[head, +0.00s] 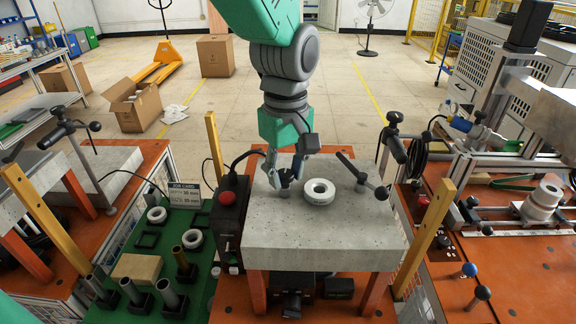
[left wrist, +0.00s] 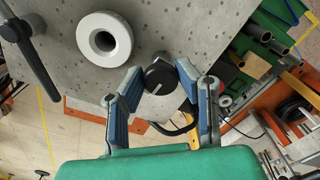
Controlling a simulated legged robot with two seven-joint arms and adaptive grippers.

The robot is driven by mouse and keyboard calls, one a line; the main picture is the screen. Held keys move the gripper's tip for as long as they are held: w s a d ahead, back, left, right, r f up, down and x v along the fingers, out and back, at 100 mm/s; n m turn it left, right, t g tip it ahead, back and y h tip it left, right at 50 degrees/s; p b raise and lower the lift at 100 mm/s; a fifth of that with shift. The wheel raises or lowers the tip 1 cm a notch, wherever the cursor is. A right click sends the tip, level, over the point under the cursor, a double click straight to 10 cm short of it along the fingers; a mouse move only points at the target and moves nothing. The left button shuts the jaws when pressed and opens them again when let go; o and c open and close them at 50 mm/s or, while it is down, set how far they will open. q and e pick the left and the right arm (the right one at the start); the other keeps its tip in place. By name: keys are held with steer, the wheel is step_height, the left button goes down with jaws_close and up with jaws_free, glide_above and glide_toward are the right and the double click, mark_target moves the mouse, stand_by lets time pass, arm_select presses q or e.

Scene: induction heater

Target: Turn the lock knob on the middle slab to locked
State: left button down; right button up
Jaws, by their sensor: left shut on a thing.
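The middle slab (head: 320,235) is a grey concrete block on an orange frame, and it also shows in the left wrist view (left wrist: 190,22). The lock knob (left wrist: 159,76) is black with a white line on its face and sits on a grey post near the slab's edge. In the head view the knob (head: 284,181) is partly hidden by my fingers. My left gripper (head: 283,172) points down over it, with one finger on each side, shut on the knob. My right gripper is not in view.
A white ring (head: 319,191) lies on the slab beside the knob. A clamp handle with black balls (head: 364,174) stands to the right. A black box with a red button (head: 229,205) is at the slab's left. Yellow posts (head: 425,239) flank the slab.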

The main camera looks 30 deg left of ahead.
arm_select(q)
steer(key=m+p, duration=0.2)
steer(key=r+m+p, duration=0.1)
steer(key=shift+w+a, duration=0.1)
steer(key=shift+w, duration=0.2)
steer(key=m+p, duration=0.1)
steer(key=m, duration=0.2)
steer(key=shift+f+p, duration=0.15)
steer(key=shift+p, duration=0.2)
steer(key=m, duration=0.4)
steer(key=shift+f+m, duration=0.1)
steer(key=shift+m, duration=0.2)
steer(key=m, duration=0.5)
steer(key=shift+m, duration=0.3)
steer(key=c, duration=1.2)
jaws_free()
steer(key=shift+f, duration=0.2)
